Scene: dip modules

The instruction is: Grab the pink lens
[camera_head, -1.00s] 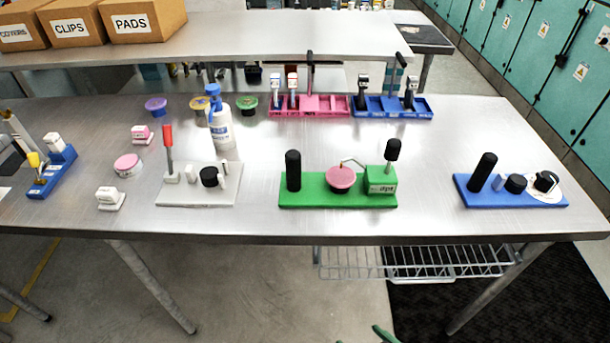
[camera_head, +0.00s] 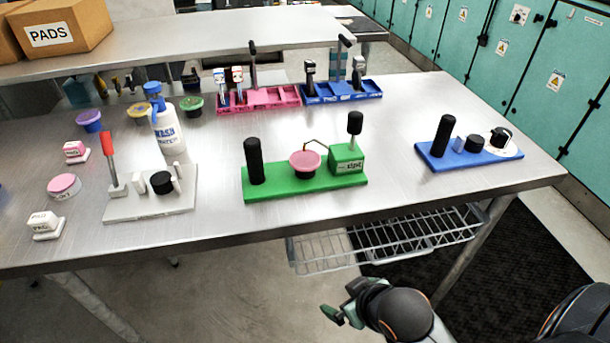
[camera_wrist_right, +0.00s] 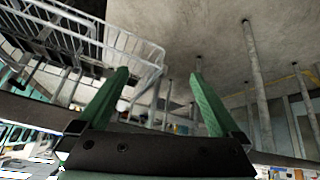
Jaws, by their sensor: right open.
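A round pink piece (camera_head: 305,160) sits on the green base (camera_head: 282,190) near the middle of the table. A pink-topped round tub (camera_head: 63,186) stands at the left. I cannot tell by look alone which of these is the pink lens. My right gripper (camera_head: 339,302) is below and in front of the table edge, well apart from both. In the right wrist view its two green fingers (camera_wrist_right: 158,78) are spread, with nothing between them. My left gripper is not in view.
The metal table (camera_head: 400,200) has its front edge above my right gripper. A wire shelf (camera_head: 400,238) hangs under it, near the gripper. A white base (camera_head: 120,207), a white bottle (camera_head: 167,130), a blue base (camera_head: 440,160) and pink (camera_head: 285,98) and blue (camera_head: 365,88) trays stand on the table.

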